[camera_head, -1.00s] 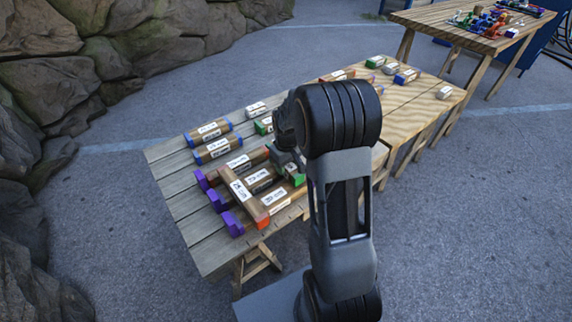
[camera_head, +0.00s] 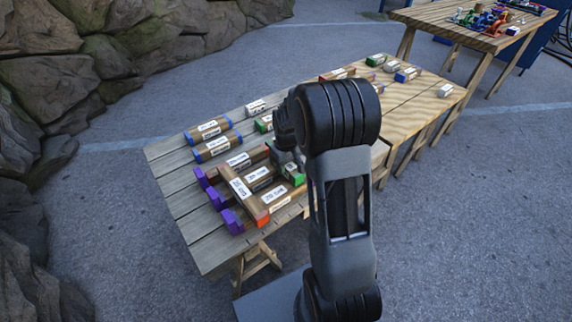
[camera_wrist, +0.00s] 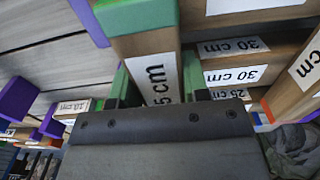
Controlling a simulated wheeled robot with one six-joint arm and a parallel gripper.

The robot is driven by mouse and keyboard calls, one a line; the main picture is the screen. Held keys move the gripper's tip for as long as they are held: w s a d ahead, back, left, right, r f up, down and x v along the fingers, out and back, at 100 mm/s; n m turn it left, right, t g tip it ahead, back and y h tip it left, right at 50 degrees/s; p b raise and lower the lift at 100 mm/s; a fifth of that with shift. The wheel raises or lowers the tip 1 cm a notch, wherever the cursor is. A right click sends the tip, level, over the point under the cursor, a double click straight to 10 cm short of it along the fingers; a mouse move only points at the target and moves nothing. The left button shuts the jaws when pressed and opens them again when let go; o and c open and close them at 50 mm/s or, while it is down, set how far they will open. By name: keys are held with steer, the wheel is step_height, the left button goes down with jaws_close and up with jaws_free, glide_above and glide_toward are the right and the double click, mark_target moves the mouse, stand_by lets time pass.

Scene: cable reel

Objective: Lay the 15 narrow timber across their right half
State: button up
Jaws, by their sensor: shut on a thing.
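Several timbers with purple ends (camera_head: 215,199), labelled 30 cm in the wrist view (camera_wrist: 232,75), lie side by side on the grey plank table (camera_head: 175,205). A timber with an orange end (camera_head: 262,218) lies across them towards their left. My gripper (camera_wrist: 155,82) is shut on a narrow timber with a green end (camera_wrist: 140,18), whose label reads partly "5 cm". In the head view its green end (camera_head: 296,178) shows at the right part of the purple-ended timbers. My arm hides most of the gripper there, and I cannot tell whether the held timber touches them.
Two blue-ended timbers (camera_head: 217,148) lie farther back on the same table. A lighter table section (camera_head: 415,95) to the right holds several small blocks. Another table (camera_head: 440,22) with colourful parts stands at the back right. Rocks (camera_head: 60,60) border the left.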

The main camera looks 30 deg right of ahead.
steer(key=shift+f, duration=0.1)
steer(key=o, duration=1.1)
steer(key=shift+c, duration=0.2)
step_height(320, 180, up, 14)
steer(key=p, duration=0.3)
steer(key=s+a+r+m+t+p, duration=0.1)
steer(key=s+a+r+p, duration=0.4)
steer(key=s+r+p, duration=0.2)
steer(key=s+a+r+m+t+p, duration=0.1)
steer(key=s+a+r+t+p, duration=0.1)
steer(key=s+a+r+p, duration=0.3)
steer(key=s+r+p, duration=0.3)
steer(key=s+r, duration=0.1)
steer(key=r, duration=0.2)
steer(key=shift+s+r+t+p, duration=0.3)
steer(key=shift+s, duration=0.1)
